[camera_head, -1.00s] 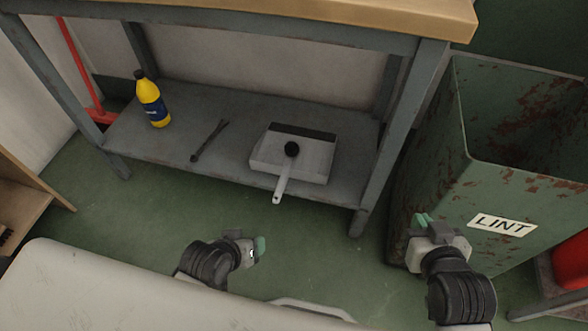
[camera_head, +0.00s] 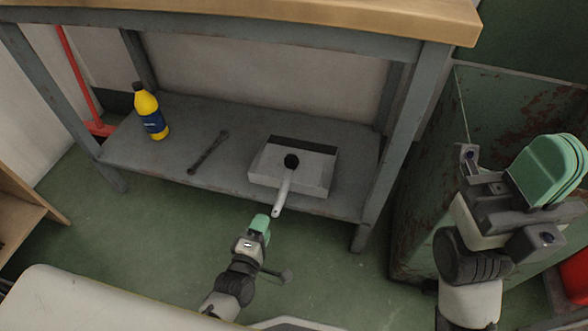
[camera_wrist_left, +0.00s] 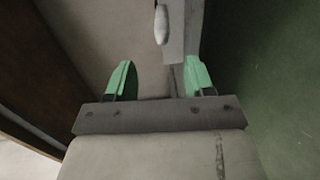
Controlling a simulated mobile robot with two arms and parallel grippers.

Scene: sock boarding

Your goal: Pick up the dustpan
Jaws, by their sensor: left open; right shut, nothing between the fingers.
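The grey dustpan (camera_head: 310,178) lies on the lower shelf of the workbench, its pale handle (camera_head: 283,194) sticking out over the shelf's front edge. My right gripper (camera_head: 549,170) is raised in front of the green bin, shut and empty.
The lower shelf (camera_head: 240,125) also holds a yellow bottle (camera_head: 150,112) and a dark wrench-like tool (camera_head: 208,152). A bench leg (camera_head: 402,135) stands right of the dustpan. The rusty green bin (camera_head: 425,190) is at the right. The green floor (camera_head: 170,230) before the shelf is clear.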

